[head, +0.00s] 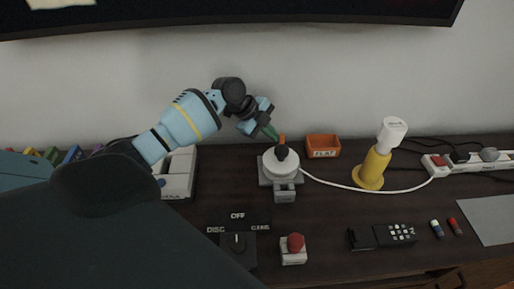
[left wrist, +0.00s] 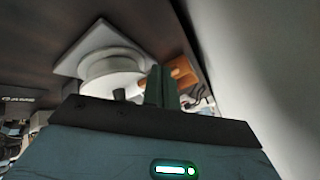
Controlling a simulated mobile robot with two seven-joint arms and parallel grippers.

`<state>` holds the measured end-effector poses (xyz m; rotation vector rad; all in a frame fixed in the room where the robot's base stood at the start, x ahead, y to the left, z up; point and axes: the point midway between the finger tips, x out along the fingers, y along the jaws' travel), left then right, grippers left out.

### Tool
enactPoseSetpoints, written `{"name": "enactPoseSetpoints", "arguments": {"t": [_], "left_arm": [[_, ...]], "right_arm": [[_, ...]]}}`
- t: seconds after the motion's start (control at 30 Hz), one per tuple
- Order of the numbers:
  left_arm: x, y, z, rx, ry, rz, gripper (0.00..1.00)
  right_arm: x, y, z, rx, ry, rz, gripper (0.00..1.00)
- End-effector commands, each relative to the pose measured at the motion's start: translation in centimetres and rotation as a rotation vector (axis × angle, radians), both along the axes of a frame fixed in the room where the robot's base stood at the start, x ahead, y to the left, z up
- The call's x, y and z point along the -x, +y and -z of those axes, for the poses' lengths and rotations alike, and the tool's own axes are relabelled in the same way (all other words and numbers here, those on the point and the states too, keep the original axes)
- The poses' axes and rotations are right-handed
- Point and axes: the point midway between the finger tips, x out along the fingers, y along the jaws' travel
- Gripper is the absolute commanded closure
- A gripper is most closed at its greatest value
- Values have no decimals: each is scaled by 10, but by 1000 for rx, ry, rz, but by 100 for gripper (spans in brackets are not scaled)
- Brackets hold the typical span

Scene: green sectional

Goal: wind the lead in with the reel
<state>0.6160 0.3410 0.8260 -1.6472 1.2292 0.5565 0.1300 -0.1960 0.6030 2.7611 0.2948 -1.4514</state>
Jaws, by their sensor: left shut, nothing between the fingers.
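The reel (head: 281,162) is a white drum with a black knob on top, on a grey square base. A white lead (head: 345,186) runs from it to the right, passes the yellow lamp's foot and reaches the power strip (head: 440,172). In the left wrist view the reel's white drum (left wrist: 110,72) is beyond the closed green fingers (left wrist: 161,88). I cannot tell whether the fingers touch it. My right gripper is in neither view.
An orange bin (head: 323,146) stands behind the reel. A yellow lamp (head: 374,165) stands to the right. A dial (head: 238,243), a red button (head: 293,248) and a black handset (head: 380,237) lie in front. A dark screen (head: 240,14) hangs above.

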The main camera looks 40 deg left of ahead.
Motion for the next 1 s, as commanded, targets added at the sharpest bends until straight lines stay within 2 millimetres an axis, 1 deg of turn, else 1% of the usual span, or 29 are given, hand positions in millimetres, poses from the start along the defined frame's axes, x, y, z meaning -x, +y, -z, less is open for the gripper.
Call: {"name": "enactPoseSetpoints", "arguments": {"t": [0.63,0.77,1.0], "left_arm": [[1,1,-2,0,0,0,100],[6,7,-12,-2,-1,0,100],[21,25,-42,-3,-1,0,100]], "right_arm": [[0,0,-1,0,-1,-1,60],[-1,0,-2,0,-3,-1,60],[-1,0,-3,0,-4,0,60]]}}
